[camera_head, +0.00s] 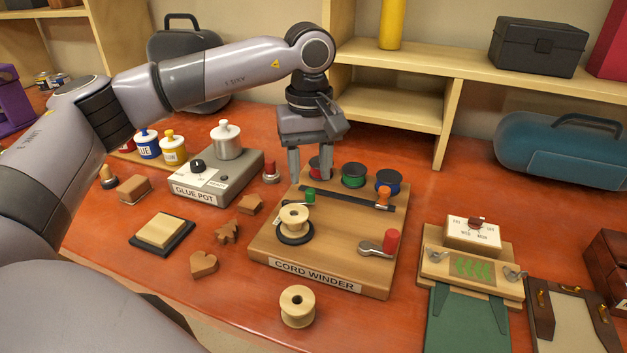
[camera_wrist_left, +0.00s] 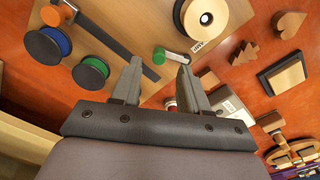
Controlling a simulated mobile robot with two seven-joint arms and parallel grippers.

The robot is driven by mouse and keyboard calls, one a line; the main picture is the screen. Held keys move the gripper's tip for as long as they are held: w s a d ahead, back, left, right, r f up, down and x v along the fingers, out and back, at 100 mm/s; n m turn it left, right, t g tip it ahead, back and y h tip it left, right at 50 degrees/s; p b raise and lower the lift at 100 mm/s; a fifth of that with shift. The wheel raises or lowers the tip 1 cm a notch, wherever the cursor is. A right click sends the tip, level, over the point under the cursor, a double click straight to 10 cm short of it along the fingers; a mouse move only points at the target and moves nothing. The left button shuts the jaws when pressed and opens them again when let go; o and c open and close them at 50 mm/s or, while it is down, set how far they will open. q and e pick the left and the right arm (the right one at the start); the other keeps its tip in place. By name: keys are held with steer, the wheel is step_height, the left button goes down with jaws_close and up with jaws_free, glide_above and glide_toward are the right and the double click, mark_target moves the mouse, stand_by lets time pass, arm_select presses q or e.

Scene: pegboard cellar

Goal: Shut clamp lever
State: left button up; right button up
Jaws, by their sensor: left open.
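The wooden cord winder board (camera_head: 330,235) sits mid-table. A short lever with a green cap (camera_head: 309,195) stands at its left rear; the green cap also shows in the wrist view (camera_wrist_left: 158,55) on a pale arm, near a small label. I take this for the clamp lever, but cannot tell for sure. My left gripper (camera_head: 311,178) is open and empty, pointing down just behind and above the green cap. In the wrist view its fingertips (camera_wrist_left: 160,66) are on either side of the lever's near end; contact cannot be told.
The board also carries a wooden spool (camera_head: 293,216), a black strip with an orange knob (camera_head: 382,196), and a red-handled crank (camera_head: 390,242). Red, green and blue reels line the rear.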

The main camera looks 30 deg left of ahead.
mark_target(310, 192)
arm_select(q)
steer(key=shift+f, duration=2.15)
jaws_close()
steer(key=shift+m, duration=0.4)
steer(key=m, duration=0.1)
steer(key=s+m+b, duration=0.1)
steer(key=shift+d+m, duration=0.3)
steer(key=shift+s+d+m+b, duration=0.1)
steer(key=shift+s+m+b, duration=0.25)
steer(key=shift+m, duration=0.6)
steer(key=shift+s+d+m+b, duration=0.1)
steer(key=shift+s+m+b, duration=0.25)
steer(key=shift+m, duration=0.6)
steer(key=shift+r, duration=0.1)
